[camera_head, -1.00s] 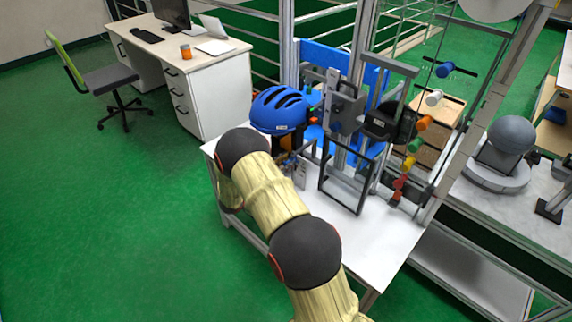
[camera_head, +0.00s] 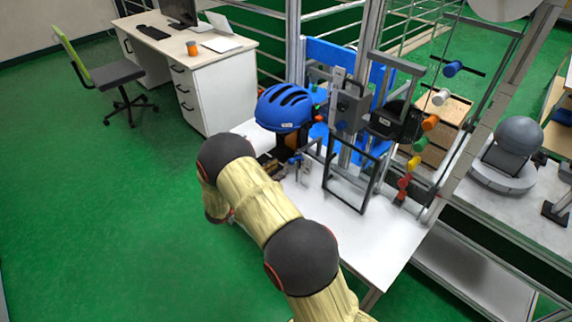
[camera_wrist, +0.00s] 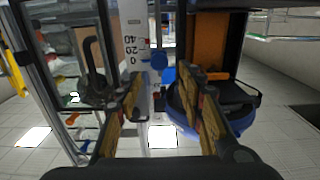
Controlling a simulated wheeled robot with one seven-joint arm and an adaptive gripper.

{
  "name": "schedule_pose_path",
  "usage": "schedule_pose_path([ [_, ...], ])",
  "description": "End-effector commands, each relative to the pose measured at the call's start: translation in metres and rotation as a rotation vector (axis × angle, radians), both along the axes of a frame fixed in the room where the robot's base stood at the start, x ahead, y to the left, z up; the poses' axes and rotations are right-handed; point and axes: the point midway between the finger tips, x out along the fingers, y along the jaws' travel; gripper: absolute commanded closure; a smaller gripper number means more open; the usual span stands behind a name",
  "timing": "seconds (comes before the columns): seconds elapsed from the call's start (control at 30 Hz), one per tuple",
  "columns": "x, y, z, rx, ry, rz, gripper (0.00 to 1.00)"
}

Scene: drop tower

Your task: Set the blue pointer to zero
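In the wrist view a white scale strip (camera_wrist: 132,35) carries the numbers 40, 20 and 0 from top to bottom. A round blue pointer knob (camera_wrist: 158,60) shows just right of the 0; its exact reading cannot be told. In the head view my gripper is by the tower below the blue helmet (camera_head: 284,108) and hard to make out.
The drop tower stands on a white table (camera_head: 315,220). A black rectangular frame (camera_head: 352,180) and a grey block (camera_head: 349,106) stand near the gripper. Colored knobs (camera_head: 430,122) line the right post. A desk (camera_head: 205,70) and chair (camera_head: 112,75) are at the left.

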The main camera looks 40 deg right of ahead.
Motion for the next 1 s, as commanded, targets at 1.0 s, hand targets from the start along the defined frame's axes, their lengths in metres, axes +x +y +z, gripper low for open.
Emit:
schedule_pose_path([
  [1.0, -0.002, 0.046, -0.005, 0.019, -0.015, 0.006, 0.62],
])
